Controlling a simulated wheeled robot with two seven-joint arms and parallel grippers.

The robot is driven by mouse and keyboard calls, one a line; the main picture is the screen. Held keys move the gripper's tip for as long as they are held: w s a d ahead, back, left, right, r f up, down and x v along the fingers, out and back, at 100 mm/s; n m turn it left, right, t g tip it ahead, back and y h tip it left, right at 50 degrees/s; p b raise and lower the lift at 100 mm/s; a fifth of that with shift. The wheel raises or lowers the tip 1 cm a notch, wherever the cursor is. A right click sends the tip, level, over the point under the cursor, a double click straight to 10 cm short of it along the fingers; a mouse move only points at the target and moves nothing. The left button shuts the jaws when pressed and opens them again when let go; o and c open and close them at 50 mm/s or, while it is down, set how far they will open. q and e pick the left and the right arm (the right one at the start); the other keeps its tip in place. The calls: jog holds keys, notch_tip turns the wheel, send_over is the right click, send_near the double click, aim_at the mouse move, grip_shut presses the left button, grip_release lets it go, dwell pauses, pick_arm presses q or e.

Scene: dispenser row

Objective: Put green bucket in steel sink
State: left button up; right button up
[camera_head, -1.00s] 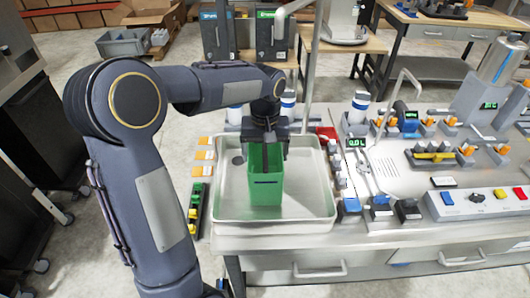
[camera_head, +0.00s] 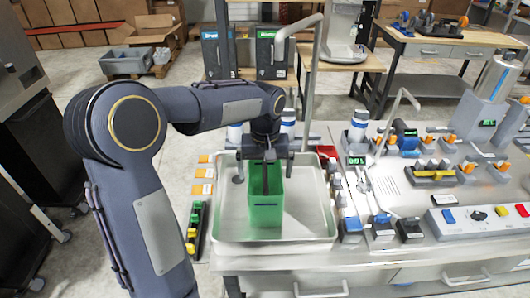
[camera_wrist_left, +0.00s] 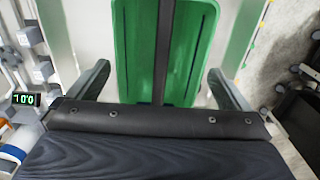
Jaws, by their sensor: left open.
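The green bucket (camera_head: 266,212) stands upright in the steel sink (camera_head: 318,222), which is a shallow, pale rectangular basin with a raised rim. My left gripper (camera_head: 264,172) is at the bucket's top end. Its fingers are spread wide, one to each side of the bucket, with visible gaps. In the left wrist view the bucket (camera_wrist_left: 190,45) shows beyond the open fingers, with a dark bar down its middle. Part of the bucket's top is hidden by the gripper. My right gripper is not in view.
A tall faucet (camera_head: 313,75) rises behind the sink. A row of green and yellow pieces (camera_head: 194,228) lies along its left edge. Dispensers and a button panel (camera_head: 482,218) crowd the counter to the right. The sink floor around the bucket is clear.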

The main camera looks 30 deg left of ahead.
pick_arm(q)
notch_tip(320, 180, up, 10)
jog(key=s+d+f+m+t+h, duration=0.2)
jog(key=s+d+f, duration=0.1)
jog(key=s, duration=0.8)
jog(key=s+d+f+m+t+h, duration=0.1)
jog(key=s+d+f+m+t, duration=0.1)
jog(key=s, duration=0.9)
notch_tip(320, 180, down, 3)
jog(key=shift+d+f+m+t+h, duration=0.1)
jog(key=shift+d+m+t+h, duration=0.3)
jog(key=shift+d+t, duration=0.6)
